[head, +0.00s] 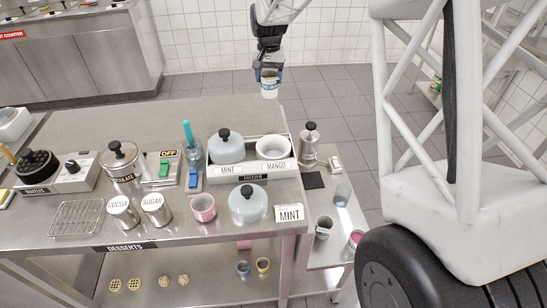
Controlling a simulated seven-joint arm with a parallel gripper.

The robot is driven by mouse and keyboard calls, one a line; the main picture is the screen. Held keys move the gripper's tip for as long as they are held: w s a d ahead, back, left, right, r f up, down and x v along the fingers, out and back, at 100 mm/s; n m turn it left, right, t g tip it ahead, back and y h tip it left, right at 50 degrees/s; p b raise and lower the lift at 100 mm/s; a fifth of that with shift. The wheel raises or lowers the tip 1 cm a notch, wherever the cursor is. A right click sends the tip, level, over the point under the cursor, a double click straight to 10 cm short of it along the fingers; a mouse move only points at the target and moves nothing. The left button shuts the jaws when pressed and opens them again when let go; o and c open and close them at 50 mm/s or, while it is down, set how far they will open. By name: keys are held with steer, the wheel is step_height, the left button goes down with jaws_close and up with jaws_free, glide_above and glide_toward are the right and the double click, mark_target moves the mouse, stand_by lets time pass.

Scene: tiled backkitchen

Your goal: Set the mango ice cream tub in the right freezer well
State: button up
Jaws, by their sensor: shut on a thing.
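My gripper (268,76) is shut on a small white tub (269,88) with a blue band, which I take as the mango ice cream tub; its lettering is too small to read. It hangs upright, above and beyond the freezer in the picture. The freezer (252,179) stands on the steel table, with a MINT label at left and a MANGO label at right. The right freezer well (273,147) is uncovered, a round pale opening. The left well is covered by a grey lid with a black knob (226,147).
Another knobbed lid (247,205) lies in front of the freezer beside a MINT card (289,212). The table's rear strip (200,112) is clear.

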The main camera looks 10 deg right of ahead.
steer(key=s+a+r+m, duration=0.1)
steer(key=s+r, duration=0.1)
steer(key=s, duration=2)
steer(key=shift+a+m, duration=0.15)
steer(key=shift+m, duration=0.15)
steer(key=shift+w, duration=0.1)
step_height(320, 180, down, 6)
steer(key=shift+f, duration=0.1)
steer(key=shift+f, duration=1.9)
steer(key=shift+f, duration=0.1)
